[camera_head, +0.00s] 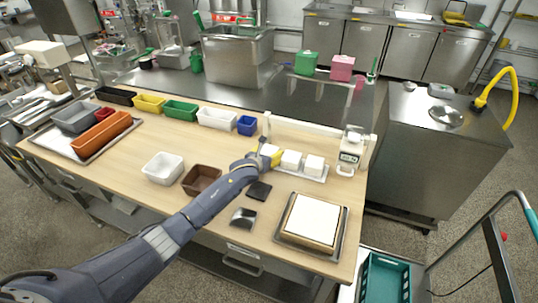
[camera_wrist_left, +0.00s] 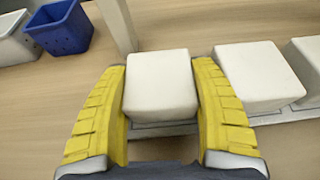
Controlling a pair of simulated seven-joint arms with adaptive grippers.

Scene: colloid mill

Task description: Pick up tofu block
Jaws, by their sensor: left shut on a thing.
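Three white tofu blocks sit in a row on a pale tray (camera_head: 307,176) near the middle of the table. My left gripper (camera_head: 273,153) is at the leftmost tofu block (camera_head: 268,149). In the left wrist view its yellow fingers (camera_wrist_left: 160,100) are on both sides of this tofu block (camera_wrist_left: 160,82), shut on it. The block is at or just above the tray; I cannot tell which. The middle tofu block (camera_head: 291,160) and the right tofu block (camera_head: 314,166) stand to the right, untouched. My right gripper is not in view.
A white kitchen scale (camera_head: 351,147) stands right of the tray. A white container (camera_head: 163,168) and a brown container (camera_head: 201,180) stand to the left. A framed white slab (camera_head: 313,220) lies in front. Colored bins, including a blue one (camera_head: 248,125), line the back.

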